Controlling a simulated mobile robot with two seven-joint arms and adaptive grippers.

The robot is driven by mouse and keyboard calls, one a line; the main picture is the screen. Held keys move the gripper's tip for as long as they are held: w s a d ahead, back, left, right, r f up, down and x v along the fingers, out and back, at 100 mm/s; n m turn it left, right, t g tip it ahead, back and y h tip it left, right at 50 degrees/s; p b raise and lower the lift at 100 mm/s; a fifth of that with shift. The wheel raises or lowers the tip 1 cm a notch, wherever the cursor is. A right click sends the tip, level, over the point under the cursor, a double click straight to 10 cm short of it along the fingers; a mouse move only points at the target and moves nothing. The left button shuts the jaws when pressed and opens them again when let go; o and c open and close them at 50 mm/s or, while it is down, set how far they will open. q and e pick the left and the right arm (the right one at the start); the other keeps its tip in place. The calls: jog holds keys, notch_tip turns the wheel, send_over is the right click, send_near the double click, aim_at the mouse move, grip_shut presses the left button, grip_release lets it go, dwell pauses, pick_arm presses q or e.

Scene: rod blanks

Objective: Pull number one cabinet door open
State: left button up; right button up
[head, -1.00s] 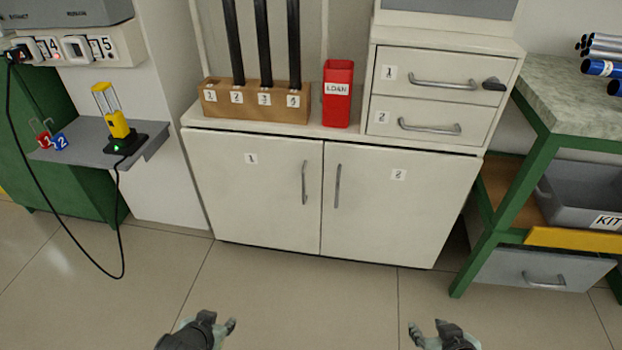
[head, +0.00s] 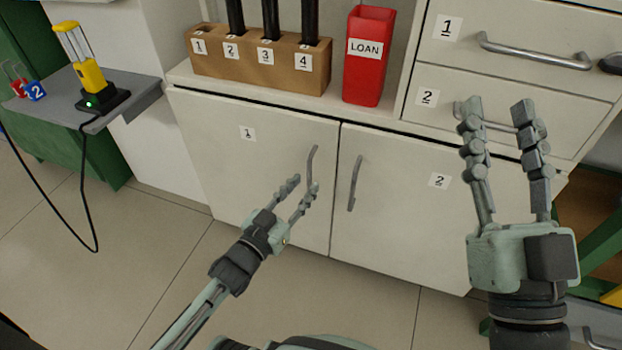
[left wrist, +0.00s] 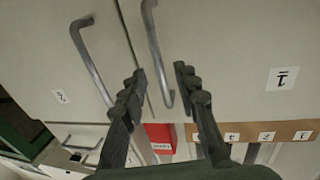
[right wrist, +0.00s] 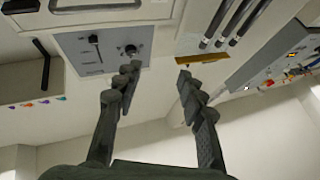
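The number one cabinet door (head: 225,165) is the white left door under the counter, marked 1, and it is shut. Its bar handle (head: 312,168) stands near its right edge. My left gripper (head: 303,186) is open at the lower part of this handle. In the left wrist view the handle (left wrist: 155,45) runs between the open fingertips (left wrist: 160,74), with no visible grip; I cannot tell whether they touch. My right gripper (head: 497,108) is open and empty, raised in front of the drawers. It also shows open in the right wrist view (right wrist: 154,72).
The number two door (head: 400,225) with its own handle (head: 355,184) is close on the right. Above are a wooden rod block (head: 260,75), a red LOAN bin (head: 370,60) and two drawers. A grey shelf (head: 140,98) is at left. The floor in front is clear.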

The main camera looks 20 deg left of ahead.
aim_at(308, 181)
pick_arm(q)
jog(key=shift+x, duration=1.8)
grip_shut()
